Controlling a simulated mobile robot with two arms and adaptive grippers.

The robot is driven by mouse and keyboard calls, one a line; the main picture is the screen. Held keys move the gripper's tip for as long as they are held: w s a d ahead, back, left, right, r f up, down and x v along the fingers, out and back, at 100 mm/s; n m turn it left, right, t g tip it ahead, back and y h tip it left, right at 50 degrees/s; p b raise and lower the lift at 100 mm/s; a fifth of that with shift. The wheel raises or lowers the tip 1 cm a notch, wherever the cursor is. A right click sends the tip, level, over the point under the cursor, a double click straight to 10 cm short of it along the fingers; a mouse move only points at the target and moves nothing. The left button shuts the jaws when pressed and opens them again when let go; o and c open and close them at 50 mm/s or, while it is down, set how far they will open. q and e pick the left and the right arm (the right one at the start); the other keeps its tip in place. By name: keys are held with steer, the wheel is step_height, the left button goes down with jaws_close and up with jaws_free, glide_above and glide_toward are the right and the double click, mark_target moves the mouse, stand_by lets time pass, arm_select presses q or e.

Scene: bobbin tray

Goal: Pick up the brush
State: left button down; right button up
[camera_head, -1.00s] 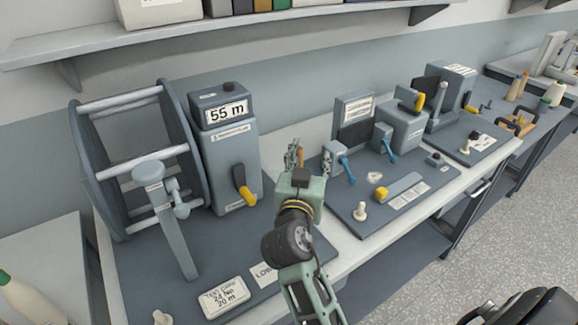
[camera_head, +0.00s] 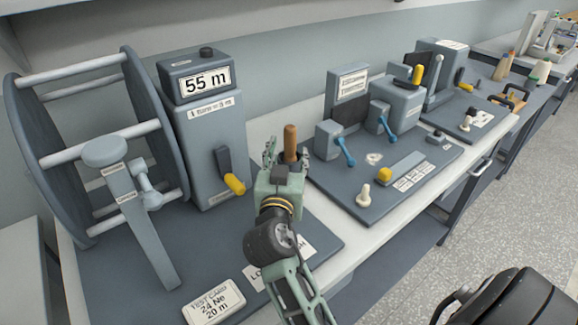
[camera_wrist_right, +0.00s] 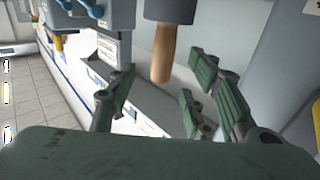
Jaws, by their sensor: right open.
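The brush shows as a brown wooden handle (camera_head: 290,143) standing up just beyond my right gripper (camera_head: 286,158) in the head view; its lower part is hidden behind the gripper. In the right wrist view the handle (camera_wrist_right: 163,54) joins a dark grey part (camera_wrist_right: 170,10) at the picture's top edge. My right gripper (camera_wrist_right: 160,84) is open there, its fingers spread to either side of the handle's line. The fingers look clear of the handle, and nothing is held. My left gripper is not in view.
A grey counter box marked 55 m (camera_head: 218,130) with a yellow-tipped crank and a large reel (camera_head: 100,135) stand left of the gripper. A device board (camera_head: 405,205) with blue levers lies to the right. A test card (camera_head: 213,302) lies near the front.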

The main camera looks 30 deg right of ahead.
mark_target(289, 144)
steer(key=shift+w+d, duration=0.2)
steer(key=p+x, duration=0.1)
steer(key=x, duration=0.1)
steer(key=p+x, duration=0.1)
steer(key=x, duration=0.1)
steer(key=p+x, duration=0.1)
steer(key=x, duration=0.1)
steer(key=shift+w+a+f, duration=0.1)
steer(key=shift+a+f, duration=0.05)
steer(key=shift+f, duration=0.1)
steer(key=shift+w+d+f, duration=0.2)
steer(key=shift+w+d, duration=0.1)
steer(key=shift+w, duration=0.05)
steer(key=shift+c, duration=0.9)
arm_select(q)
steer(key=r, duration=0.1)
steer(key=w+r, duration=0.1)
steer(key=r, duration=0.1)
arm_select(e)
jaws_close()
